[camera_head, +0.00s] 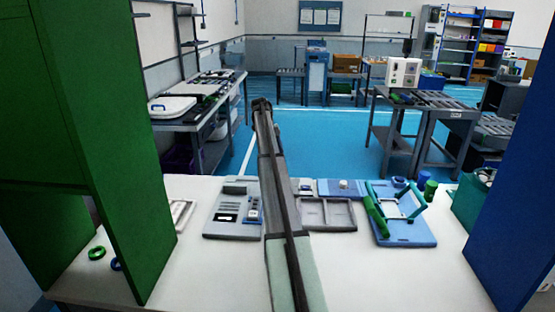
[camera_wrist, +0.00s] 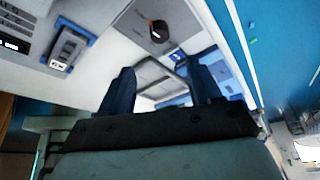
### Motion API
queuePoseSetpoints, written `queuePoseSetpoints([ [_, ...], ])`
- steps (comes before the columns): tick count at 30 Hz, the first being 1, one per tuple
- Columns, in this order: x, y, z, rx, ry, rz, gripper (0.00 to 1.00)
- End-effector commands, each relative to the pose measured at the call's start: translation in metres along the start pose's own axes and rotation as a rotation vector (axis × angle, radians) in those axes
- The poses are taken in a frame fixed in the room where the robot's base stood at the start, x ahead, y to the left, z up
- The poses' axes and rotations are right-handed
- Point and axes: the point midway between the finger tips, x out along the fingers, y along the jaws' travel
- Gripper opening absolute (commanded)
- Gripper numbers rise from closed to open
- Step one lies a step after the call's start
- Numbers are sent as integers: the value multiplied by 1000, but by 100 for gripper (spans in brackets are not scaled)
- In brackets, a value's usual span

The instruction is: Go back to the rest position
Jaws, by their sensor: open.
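My arm (camera_head: 275,190) rises from the bottom middle of the head view and reaches up over the white table. In the wrist view my gripper (camera_wrist: 161,82) has its two dark fingers spread wide apart, with nothing held between them. The gripper's fingers cannot be made out in the head view. A grey tray (camera_head: 328,228) lies on the table just right of my arm; part of it also shows between the fingers in the wrist view (camera_wrist: 155,72), some way beyond them.
A grey panel (camera_head: 232,231) lies left of my arm. A blue board (camera_head: 408,241) with a teal frame is at right. Green (camera_head: 136,150) and blue (camera_head: 525,170) panels flank the white table (camera_head: 200,275). A green ring (camera_head: 97,253) lies at left. The front table is mostly clear.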

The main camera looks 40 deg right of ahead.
Motion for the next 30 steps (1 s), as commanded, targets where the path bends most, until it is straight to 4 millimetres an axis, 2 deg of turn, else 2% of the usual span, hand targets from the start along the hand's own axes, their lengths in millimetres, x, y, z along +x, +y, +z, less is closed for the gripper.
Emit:
queuePoseSetpoints([
  [5, -6, 0, 0, 0, 0, 0, 63],
  [20, -6, 0, 0, 0, 0, 0, 63],
  [23, -6, 6, 0, -14, -3, -1, 63],
  [26, -9, 30, 3, -81, -17, -3, 63],
  [29, -13, 75, 6, -220, -44, -9, 63],
  [30, -15, 99, 8, -293, -58, -13, 63],
])
